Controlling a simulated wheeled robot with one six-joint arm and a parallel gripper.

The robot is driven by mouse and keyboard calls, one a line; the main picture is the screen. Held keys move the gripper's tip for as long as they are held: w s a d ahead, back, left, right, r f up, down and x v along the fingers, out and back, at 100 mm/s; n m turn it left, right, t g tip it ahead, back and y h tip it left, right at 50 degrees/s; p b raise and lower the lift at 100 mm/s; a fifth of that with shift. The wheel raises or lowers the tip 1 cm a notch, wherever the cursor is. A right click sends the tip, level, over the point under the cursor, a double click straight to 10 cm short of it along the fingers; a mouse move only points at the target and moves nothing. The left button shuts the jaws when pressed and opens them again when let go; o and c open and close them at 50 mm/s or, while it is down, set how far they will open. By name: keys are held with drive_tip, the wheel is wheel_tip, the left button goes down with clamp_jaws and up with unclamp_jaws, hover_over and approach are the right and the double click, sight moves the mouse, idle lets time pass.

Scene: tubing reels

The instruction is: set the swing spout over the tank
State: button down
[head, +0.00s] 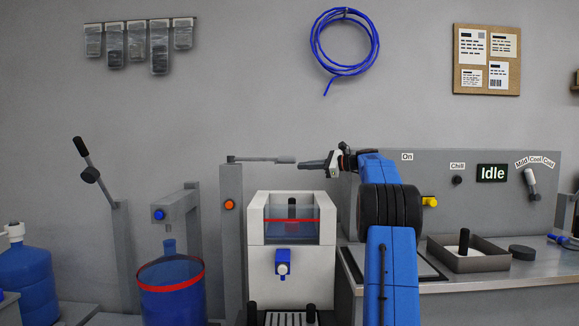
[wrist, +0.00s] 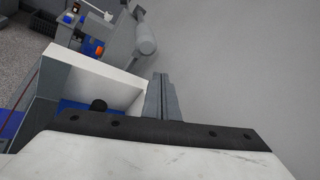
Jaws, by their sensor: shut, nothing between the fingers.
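The swing spout (head: 262,159) is a thin grey bar with a thicker end, on top of a grey post (head: 232,255). It points right, above the white tank (head: 257,202) in the head view; whether it is truly over the opening I cannot tell. The tank has a window with blue liquid and a red line. My gripper (head: 302,165) is shut and empty, just right of the spout's end. In the wrist view my shut fingers (wrist: 160,80) point toward the spout's light grey end (wrist: 146,42), with a small gap. The tank (wrist: 100,75) is left of them.
A blue bucket with a red rim (head: 170,290) stands left of the post. A lever (head: 92,165) is farther left. A control panel (head: 440,170) reading Idle and an open box (head: 467,266) are on the right. The wall area above the spout is clear.

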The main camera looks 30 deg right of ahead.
drive_tip(key=w+a+f+m+h, duration=0.5)
drive_tip(key=w+m+h, duration=0.1)
drive_tip(key=m, duration=0.1)
drive_tip(key=m+t+h, duration=0.2)
drive_tip(key=m+h, duration=1.1)
drive_tip(key=h, duration=0.4)
approach(287, 161)
drive_tip(key=x, duration=0.6)
drive_tip(key=shift+w+d, duration=0.1)
drive_tip(key=shift+w, duration=0.05)
drive_tip(key=shift+w+d, duration=0.1)
drive_tip(key=shift+d, duration=0.05)
